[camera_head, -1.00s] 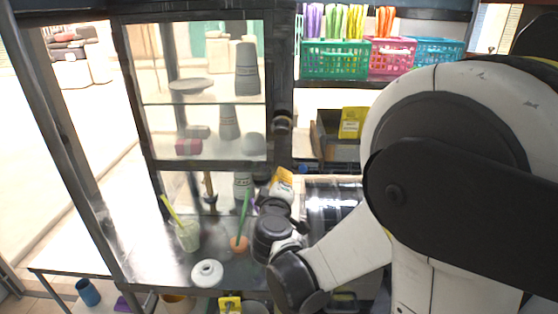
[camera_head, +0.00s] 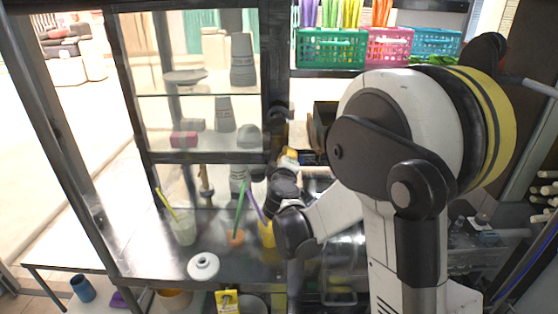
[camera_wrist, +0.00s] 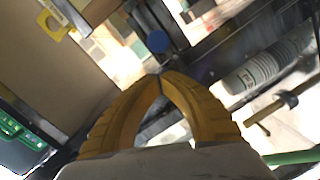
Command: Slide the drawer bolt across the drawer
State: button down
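My gripper (camera_head: 290,154) is in front of the cabinet's dark frame in the head view. In the wrist view its two yellow fingers (camera_wrist: 160,76) meet at the tips, with nothing seen between them. A round blue knob (camera_wrist: 157,41) shows just beyond the fingertips on a dark metal part. It may belong to the drawer bolt, but I cannot tell. A brown drawer-like box (camera_head: 320,118) is right of the frame post, mostly hidden by my arm. A brown panel (camera_wrist: 50,65) with a yellow piece (camera_wrist: 57,20) fills the upper left of the wrist view.
A glass cabinet (camera_head: 150,158) holds grey cups and bowls. Below it, a counter (camera_head: 145,255) carries a cup with a straw (camera_head: 183,228) and a white ring-shaped object (camera_head: 203,266). Green (camera_head: 330,50) and pink baskets (camera_head: 388,48) stand on the upper shelf.

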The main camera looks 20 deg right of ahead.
aim_at(304, 156)
jog(key=shift+s+d+f, duration=0.15)
jog(key=shift+d+f, duration=0.05)
jog(key=shift+d, duration=0.2)
jog(key=shift+s+d+f, duration=0.1)
jog(key=shift+d+f, duration=0.1)
jog(key=shift+d, duration=0.2)
jog(key=d, duration=0.1)
jog(key=s+d, duration=0.1)
jog(key=d, duration=0.2)
jog(key=shift+s+b, duration=0.3)
jog(key=shift+b, duration=0.05)
jog(key=shift+a, duration=0.1)
jog(key=shift+w+r, duration=0.1)
jog(key=shift+r, duration=0.05)
